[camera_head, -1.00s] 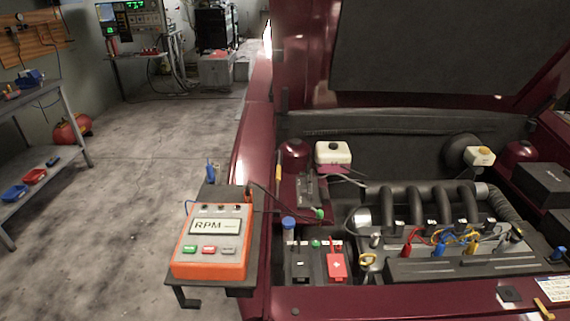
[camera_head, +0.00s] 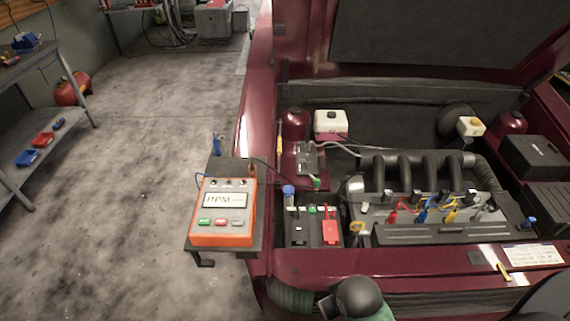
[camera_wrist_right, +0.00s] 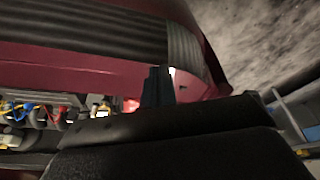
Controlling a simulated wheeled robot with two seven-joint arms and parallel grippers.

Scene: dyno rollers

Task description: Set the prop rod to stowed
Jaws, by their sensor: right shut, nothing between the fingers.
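A thin upright rod with a yellow grip (camera_head: 280,137) stands at the left side of the engine bay, below the raised hood (camera_head: 440,35); it looks like the prop rod. Its upper end is hard to make out. My right gripper shows in the wrist view (camera_wrist_right: 157,85) as dark fingers, shut and empty, near the car's front end. It is apart from the rod. In the head view a dark rounded part of my arm is at the bottom, over the front edge. I do not see my left gripper.
An orange RPM meter (camera_head: 223,212) sits on a side shelf left of the car. The floor (camera_head: 120,200) to the left is open.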

